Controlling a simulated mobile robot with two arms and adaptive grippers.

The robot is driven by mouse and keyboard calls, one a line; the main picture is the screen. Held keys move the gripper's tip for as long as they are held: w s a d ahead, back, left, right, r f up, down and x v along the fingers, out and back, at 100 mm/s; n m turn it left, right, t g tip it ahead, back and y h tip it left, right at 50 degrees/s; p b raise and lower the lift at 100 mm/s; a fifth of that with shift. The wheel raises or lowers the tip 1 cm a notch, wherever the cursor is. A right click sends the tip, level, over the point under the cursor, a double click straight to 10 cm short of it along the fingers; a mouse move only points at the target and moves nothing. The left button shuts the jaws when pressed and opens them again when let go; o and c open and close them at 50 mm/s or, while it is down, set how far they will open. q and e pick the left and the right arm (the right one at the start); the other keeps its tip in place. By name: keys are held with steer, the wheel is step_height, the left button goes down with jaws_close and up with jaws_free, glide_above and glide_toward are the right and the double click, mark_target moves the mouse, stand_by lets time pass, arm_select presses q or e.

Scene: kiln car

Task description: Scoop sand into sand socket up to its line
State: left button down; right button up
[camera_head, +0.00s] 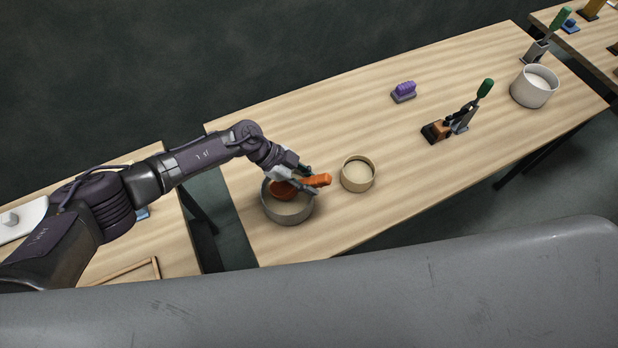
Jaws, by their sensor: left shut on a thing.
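My left gripper (305,180) is shut on the orange handle of a scoop (321,180). The scoop's darker orange bowl is over or inside a grey round bowl (290,215) that holds pale sand. Whether the scoop touches the sand or carries any cannot be told. Just right of the bowl stands a small tan ring-shaped socket (357,184) with a pale inside. Its line and its sand level cannot be made out. My right gripper is not in view.
A purple brush-like block (404,92), a toggle clamp with a green handle (461,119) and a white pot (534,87) stand farther right on the wooden table (310,115). Another table with a wooden frame (150,268) is at left.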

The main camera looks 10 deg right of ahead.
mark_target(318, 178)
arm_select(q)
steer(key=shift+r, duration=0.65)
steer(key=y, duration=0.1)
steer(key=d, duration=0.1)
steer(key=t+y, duration=0.1)
steer(key=shift+s+d+r+y, duration=0.2)
steer(key=shift+s+r+y, duration=0.05)
steer(key=shift+r+y, duration=0.05)
steer(key=shift+d+r+y, duration=0.3)
steer(key=shift+r+y, duration=0.05)
steer(key=shift+y, duration=0.35)
steer(key=shift+s+r+t+y, duration=0.15)
steer(key=shift+r+t+y, duration=0.15)
steer(key=shift+t, duration=0.1)
